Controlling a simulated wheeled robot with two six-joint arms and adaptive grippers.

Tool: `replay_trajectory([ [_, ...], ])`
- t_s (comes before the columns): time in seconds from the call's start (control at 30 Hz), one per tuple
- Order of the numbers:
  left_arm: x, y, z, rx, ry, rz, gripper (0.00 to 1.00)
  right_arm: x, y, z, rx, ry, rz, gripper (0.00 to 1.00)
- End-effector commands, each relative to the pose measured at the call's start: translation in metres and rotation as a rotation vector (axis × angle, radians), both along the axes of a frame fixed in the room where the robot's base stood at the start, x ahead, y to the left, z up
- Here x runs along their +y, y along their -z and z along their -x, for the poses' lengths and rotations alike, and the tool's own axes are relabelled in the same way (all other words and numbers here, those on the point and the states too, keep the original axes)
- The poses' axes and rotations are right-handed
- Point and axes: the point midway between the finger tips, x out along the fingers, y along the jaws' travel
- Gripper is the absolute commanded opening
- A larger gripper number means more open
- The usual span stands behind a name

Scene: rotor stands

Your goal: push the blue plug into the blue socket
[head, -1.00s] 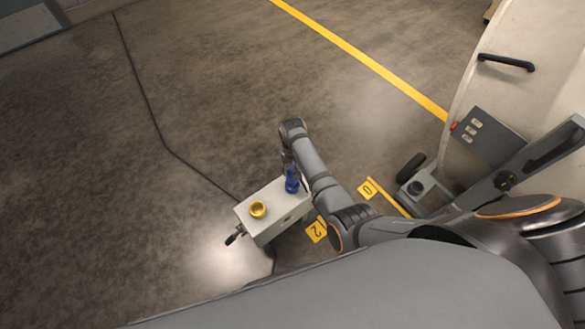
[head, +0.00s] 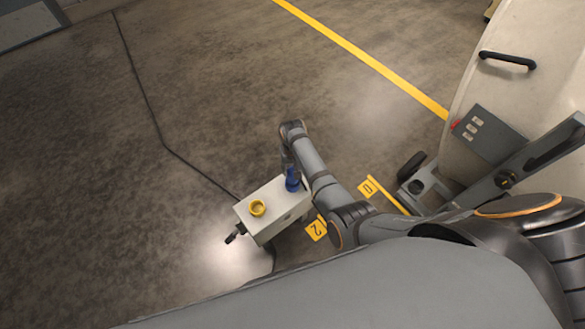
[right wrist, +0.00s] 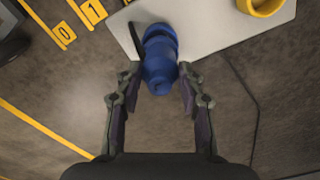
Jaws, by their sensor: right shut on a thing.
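My right gripper (right wrist: 158,78) is shut on the blue plug (right wrist: 158,72), with one finger on each side of it. In the head view the right gripper (head: 289,163) is small and partly hidden by my arm, above the right end of a white box. Blue parts (head: 292,183) show there at the box's top. The blue socket is not clearly distinct from the plug; a wider blue part (right wrist: 159,36) beyond the plug in the right wrist view may be it. I cannot tell how deep the plug sits. My left gripper is not in view.
The white box (head: 272,213) carries a yellow ring-shaped socket (head: 257,208) left of the blue parts. A dark fitting (head: 235,234) sticks out at its left end. Yellow number plates (head: 316,229) mark the floor nearby. A large pale machine (head: 515,75) stands at right.

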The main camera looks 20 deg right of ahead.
Motion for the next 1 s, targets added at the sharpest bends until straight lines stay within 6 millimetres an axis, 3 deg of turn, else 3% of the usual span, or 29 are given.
replay_trajectory([
  [1.0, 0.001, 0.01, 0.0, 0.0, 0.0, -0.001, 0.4, 0.0, 0.016, 0.0, -0.001, 0.0, 0.0, 0.11],
])
